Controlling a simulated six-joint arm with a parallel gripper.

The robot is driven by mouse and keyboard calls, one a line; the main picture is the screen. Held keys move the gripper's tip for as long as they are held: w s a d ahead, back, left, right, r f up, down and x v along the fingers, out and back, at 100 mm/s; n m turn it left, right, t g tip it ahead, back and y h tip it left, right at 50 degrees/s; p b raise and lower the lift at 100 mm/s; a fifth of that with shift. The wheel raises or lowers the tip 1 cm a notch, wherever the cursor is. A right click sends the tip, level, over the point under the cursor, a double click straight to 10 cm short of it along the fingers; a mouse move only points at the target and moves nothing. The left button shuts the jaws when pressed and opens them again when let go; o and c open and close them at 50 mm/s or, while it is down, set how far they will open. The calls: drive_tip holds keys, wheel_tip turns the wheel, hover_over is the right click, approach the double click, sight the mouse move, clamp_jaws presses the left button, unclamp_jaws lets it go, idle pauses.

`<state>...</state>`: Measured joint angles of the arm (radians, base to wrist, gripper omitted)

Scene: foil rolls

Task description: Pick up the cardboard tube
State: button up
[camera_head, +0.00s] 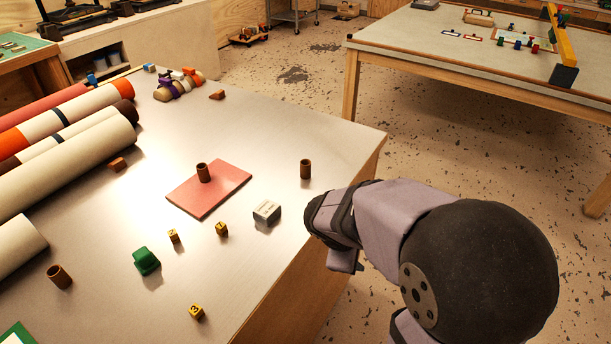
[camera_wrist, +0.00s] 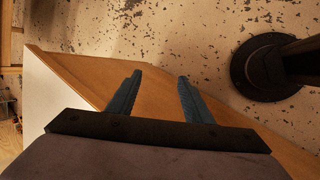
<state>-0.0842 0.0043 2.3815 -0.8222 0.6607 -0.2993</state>
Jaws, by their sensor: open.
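Three short brown tubes that look like cardboard are on the metal-topped table. One brown tube (camera_head: 203,173) stands upright on a pink-red mat (camera_head: 225,190). A second brown tube (camera_head: 305,169) stands upright near the table's right edge. A third brown tube (camera_head: 59,277) is at the lower left. My gripper (camera_wrist: 160,76) is open and empty in the wrist view, its two blue-grey fingers apart over the table's wooden side and the floor. No tube shows in that view. In the head view my arm is at the table's right edge and largely hides the gripper.
A white box (camera_head: 267,213) sits between the mat and my arm. A green object (camera_head: 146,261) and several small yellow dice (camera_head: 197,312) lie in front. Large rolls (camera_head: 70,160) fill the left side.

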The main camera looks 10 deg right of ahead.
drive_tip(key=w+n+t+h+b, duration=0.1)
drive_tip(key=w+n+t+b, duration=0.1)
drive_tip(key=w+n, duration=0.4)
drive_tip(key=n+t+y+b, duration=0.25)
drive_tip(key=n+t, duration=0.45)
drive_tip(key=n, duration=0.7)
approach(305, 166)
drive_tip(key=shift+h, duration=0.45)
drive_tip(key=w+f, duration=0.1)
drive_tip(key=w+d+f, duration=0.1)
drive_tip(key=w+f, duration=0.1)
drive_tip(key=shift+w+d+b, duration=0.1)
drive_tip(key=shift+b, duration=0.3)
drive_tip(key=shift+w+a+r+n+t, duration=0.15)
drive_tip(key=shift+w+a+n+t, duration=0.15)
drive_tip(key=shift+w+a, duration=0.1)
drive_tip(key=shift+x, duration=1)
drive_tip(key=shift+d+p+x, duration=0.15)
drive_tip(key=shift+p+x, duration=0.25)
drive_tip(key=shift+x, duration=0.4)
drive_tip(key=shift+d+p+x, duration=0.15)
drive_tip(key=shift+p+x, duration=0.25)
drive_tip(key=shift+x, duration=1.3)
